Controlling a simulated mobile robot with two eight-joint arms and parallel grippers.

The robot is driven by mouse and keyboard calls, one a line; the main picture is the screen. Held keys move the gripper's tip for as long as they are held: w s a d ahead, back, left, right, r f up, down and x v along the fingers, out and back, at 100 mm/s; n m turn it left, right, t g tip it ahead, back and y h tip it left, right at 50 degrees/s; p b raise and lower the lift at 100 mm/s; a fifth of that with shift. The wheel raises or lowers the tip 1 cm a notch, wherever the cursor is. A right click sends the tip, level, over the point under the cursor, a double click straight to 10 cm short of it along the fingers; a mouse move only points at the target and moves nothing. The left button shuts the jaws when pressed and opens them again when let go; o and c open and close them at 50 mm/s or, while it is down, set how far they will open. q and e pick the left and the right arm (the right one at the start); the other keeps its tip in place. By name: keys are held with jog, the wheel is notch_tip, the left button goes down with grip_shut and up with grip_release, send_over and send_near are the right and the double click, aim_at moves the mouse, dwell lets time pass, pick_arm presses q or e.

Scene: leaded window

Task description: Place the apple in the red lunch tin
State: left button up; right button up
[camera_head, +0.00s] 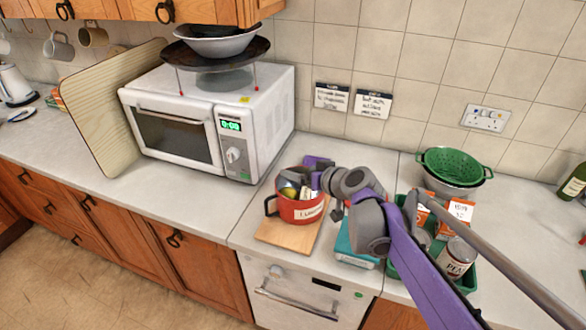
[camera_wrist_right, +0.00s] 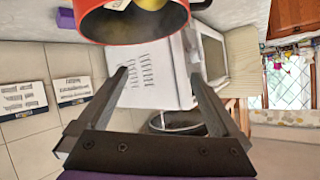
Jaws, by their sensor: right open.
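The red lunch tin (camera_head: 297,211), with a white label and a side handle, stands upright on a wooden board (camera_head: 271,235) on the counter. A yellow-green round thing (camera_head: 288,193), probably the apple, shows inside the tin's rim; my gripper partly hides the inside. My right gripper (camera_head: 306,189) is at the tin's mouth in the head view. In the right wrist view the tin (camera_wrist_right: 128,27) is at the top, with something yellow (camera_wrist_right: 118,5) in it. The right gripper's fingers (camera_wrist_right: 160,76) are apart with nothing between them. My left gripper is not in view.
A teal box (camera_head: 355,250) sits right of the board. A green crate (camera_head: 463,277) with cans and cartons stands further right, before a green colander (camera_head: 456,166). A white microwave (camera_head: 210,122) stands at the left. The counter left of the board is clear.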

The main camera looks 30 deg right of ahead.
jog(key=v, duration=0.6)
jog(key=s+a+f+n+g+y, duration=0.1)
jog(key=s+a+f+g, duration=0.1)
jog(key=s+a+f, duration=0.3)
jog(key=s+a+f+n+g, duration=0.1)
jog(key=s+a+f+g, duration=0.1)
jog(key=a+f, duration=0.35)
jog(key=s+a+f+g+h, duration=0.2)
jog(key=s+a+f, duration=0.3)
jog(key=s, duration=0.5)
jog(key=shift+g, duration=0.4)
jog(key=shift+f, duration=0.1)
jog(key=shift+c, duration=0.2)
